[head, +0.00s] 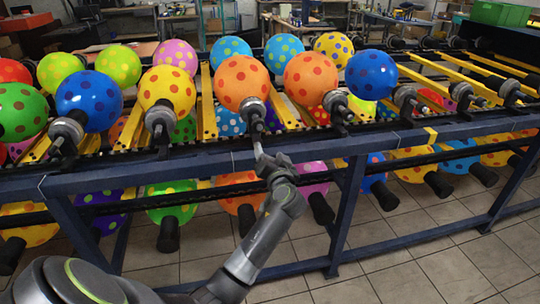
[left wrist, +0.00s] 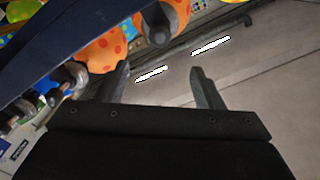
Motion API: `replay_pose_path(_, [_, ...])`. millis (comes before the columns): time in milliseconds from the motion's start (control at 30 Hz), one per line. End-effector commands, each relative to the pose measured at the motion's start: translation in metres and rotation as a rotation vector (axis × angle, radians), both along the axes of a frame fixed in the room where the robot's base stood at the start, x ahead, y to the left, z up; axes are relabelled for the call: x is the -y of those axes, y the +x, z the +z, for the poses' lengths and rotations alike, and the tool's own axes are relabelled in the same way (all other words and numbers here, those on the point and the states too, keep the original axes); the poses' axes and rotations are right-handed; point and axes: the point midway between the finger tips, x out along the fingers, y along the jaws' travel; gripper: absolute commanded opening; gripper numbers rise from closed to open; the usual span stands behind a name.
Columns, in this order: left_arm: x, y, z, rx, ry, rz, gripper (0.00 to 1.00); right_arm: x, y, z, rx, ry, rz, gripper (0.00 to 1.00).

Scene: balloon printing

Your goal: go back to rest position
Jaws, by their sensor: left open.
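My left gripper (head: 258,148) is in front of the blue frame rail, just below the holder of an orange balloon with red dots (head: 241,83). In the left wrist view its two fingers (left wrist: 160,76) are spread apart with nothing between them. Beyond them show the tiled floor and the lower part of the rack. In the head view the fingertips are small, and I cannot tell whether they touch the holder. My right gripper is in neither view.
The blue balloon rack (head: 110,180) runs across the front, with dotted balloons on top and more hanging below. Several empty holders (head: 462,92) are at the right. Tiled floor (head: 420,270) lies open at the lower right. A green crate (head: 500,13) stands behind.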

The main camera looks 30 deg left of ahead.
Motion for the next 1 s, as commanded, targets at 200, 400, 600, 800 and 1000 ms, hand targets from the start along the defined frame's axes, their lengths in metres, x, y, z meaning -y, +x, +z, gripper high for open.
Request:
replay_pose_path(200, [0.000,0.000,0.000,0.000,0.000,0.000,0.61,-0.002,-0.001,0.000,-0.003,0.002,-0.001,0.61])
replay_pose_path(400, [0.000,0.000,-0.003,-0.006,-0.001,-0.002,0.61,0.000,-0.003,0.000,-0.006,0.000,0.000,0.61])
replay_pose_path(600, [0.001,-0.002,-0.075,-0.167,-0.043,-0.066,0.61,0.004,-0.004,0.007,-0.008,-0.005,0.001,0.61])
replay_pose_path(800, [0.009,-0.041,-0.220,-0.453,-0.169,-0.186,0.61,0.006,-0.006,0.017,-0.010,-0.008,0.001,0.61])
replay_pose_path(1000, [0.023,-0.125,-0.349,-0.686,-0.340,-0.265,0.61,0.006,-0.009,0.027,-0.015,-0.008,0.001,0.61])
